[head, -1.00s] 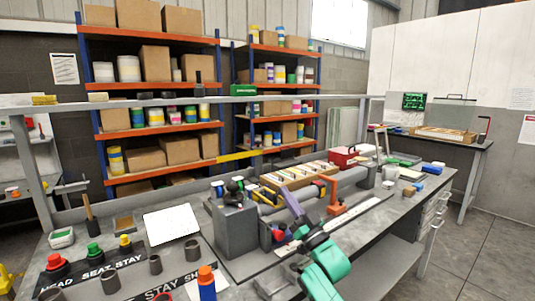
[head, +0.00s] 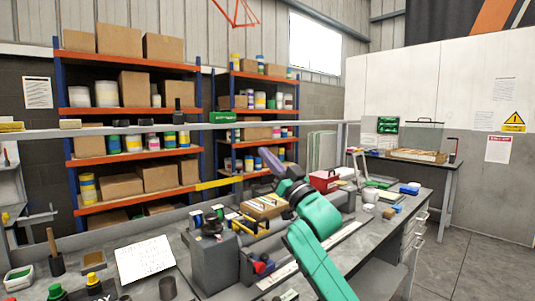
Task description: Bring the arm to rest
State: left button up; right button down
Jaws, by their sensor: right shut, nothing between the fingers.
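My right arm comes up from the lower right in the head view, green with dark joints. Its gripper (head: 268,160) has purple fingers and points up and to the left, in front of the shelves and above the workbench. The gripper is shut and holds nothing. It looks clear of the items on the bench behind it. My left gripper is not in view.
The grey workbench (head: 385,229) holds a dark grey block (head: 216,262), a red box (head: 323,180) and a white sheet (head: 145,258). A raised rail (head: 100,131) runs along its back. Orange shelves (head: 130,155) stand behind. Open floor lies at the right.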

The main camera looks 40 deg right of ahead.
jog(key=shift+r, duration=0.4)
